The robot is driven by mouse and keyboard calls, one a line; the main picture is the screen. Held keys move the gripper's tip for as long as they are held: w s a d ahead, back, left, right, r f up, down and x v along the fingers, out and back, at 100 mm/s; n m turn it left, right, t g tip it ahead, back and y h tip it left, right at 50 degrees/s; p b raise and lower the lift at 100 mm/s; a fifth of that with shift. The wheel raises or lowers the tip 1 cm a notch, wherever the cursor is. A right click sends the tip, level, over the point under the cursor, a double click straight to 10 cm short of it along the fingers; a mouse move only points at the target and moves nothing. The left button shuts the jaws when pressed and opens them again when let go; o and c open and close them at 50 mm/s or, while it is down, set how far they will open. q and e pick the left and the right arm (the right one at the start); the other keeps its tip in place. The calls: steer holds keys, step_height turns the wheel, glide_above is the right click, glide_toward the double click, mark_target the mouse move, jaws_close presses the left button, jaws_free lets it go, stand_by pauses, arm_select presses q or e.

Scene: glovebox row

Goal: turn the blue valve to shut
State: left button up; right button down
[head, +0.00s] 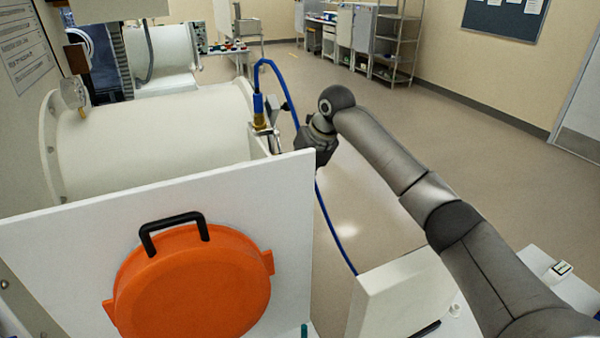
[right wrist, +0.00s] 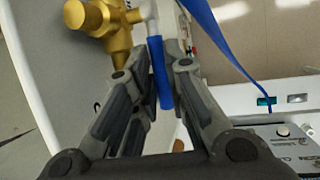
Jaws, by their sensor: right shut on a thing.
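The blue valve shows in the right wrist view as a brass body (right wrist: 105,30) with a blue lever handle (right wrist: 160,72) on a pale metal arm. The lever lies between the fingers of my right gripper (right wrist: 158,85), which is shut on it. I cannot tell how far the lever is turned. My left gripper is out of view.
A blue hose (head: 327,215) loops up from the fitting and hangs down behind my right gripper. A white panel with an orange round door (head: 195,285) and black handle stands in front. A white box (head: 405,295) is at lower right. Open floor lies beyond.

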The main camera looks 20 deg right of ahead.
steer(key=shift+f+b, duration=0.2)
steer(key=shift+b, duration=0.2)
steer(key=f+t+b, duration=0.1)
steer(key=b, duration=0.1)
steer(key=f+t+b, duration=0.1)
steer(key=t+b, duration=0.1)
steer(key=f+t+b, duration=0.1)
steer(key=b, duration=0.1)
steer(key=shift+s+t+b, duration=0.3)
steer(key=shift+b, duration=0.05)
steer(key=shift+w+f+n+t+y+b, duration=0.1)
steer(key=shift+f+n+t+y+b, duration=0.05)
steer(key=shift+t+b, duration=0.5)
steer(key=shift+w+f+n+t+y+b, duration=0.1)
steer(key=shift+f+n+t+y+b, duration=0.05)
steer(key=shift+t+b, duration=0.5)
steer(key=c, duration=1.5)
jaws_free()
steer(key=shift+s, duration=0.1)
steer(key=shift+o, duration=0.2)
